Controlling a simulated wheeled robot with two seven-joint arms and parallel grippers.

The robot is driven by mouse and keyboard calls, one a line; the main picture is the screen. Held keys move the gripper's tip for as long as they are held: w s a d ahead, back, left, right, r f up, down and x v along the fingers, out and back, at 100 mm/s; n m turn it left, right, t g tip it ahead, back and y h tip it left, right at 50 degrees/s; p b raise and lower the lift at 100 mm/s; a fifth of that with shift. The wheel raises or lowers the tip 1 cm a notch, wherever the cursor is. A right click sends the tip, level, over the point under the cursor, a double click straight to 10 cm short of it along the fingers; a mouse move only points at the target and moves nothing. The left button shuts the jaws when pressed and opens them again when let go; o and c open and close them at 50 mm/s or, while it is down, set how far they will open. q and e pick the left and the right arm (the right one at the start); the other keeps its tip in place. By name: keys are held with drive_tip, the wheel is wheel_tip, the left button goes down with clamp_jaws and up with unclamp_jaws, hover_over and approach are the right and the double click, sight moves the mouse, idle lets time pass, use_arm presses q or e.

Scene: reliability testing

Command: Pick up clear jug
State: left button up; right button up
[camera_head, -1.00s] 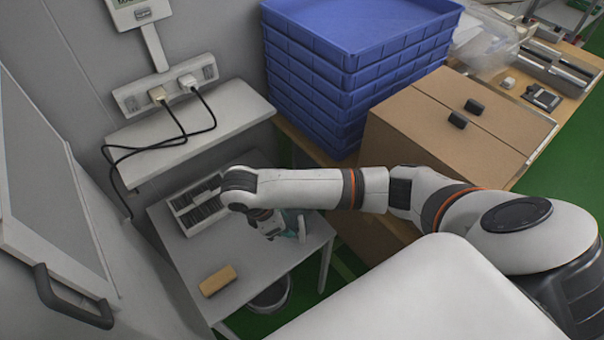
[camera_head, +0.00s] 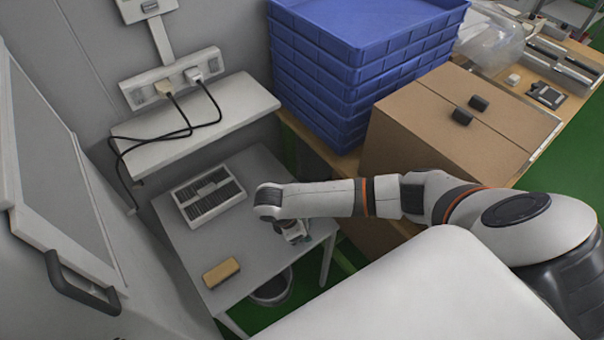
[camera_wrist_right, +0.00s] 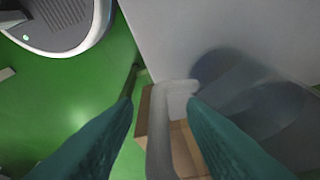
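The clear jug (camera_wrist_right: 265,92) shows in the right wrist view as a see-through, blurred body at the right. Its pale handle (camera_wrist_right: 158,140) rises between my right gripper's teal fingers. My right gripper (camera_wrist_right: 160,101) is open, one finger on each side of the handle, with gaps visible between. In the head view my right gripper (camera_head: 294,232) is low over the right side of the small grey table (camera_head: 262,165). The arm and wrist hide most of the jug there. My left gripper is not in view.
On the grey table are a slotted white tray (camera_head: 209,196) and a tan block (camera_head: 221,272). A bin (camera_head: 272,288) stands below. A wall shelf (camera_head: 215,120) with cables is behind. Stacked blue crates (camera_head: 355,60) and a cardboard box (camera_head: 455,125) stand close to my right arm.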

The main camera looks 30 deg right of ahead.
clamp_jaws()
drive_tip(key=shift+r, duration=0.15)
idle(0.4)
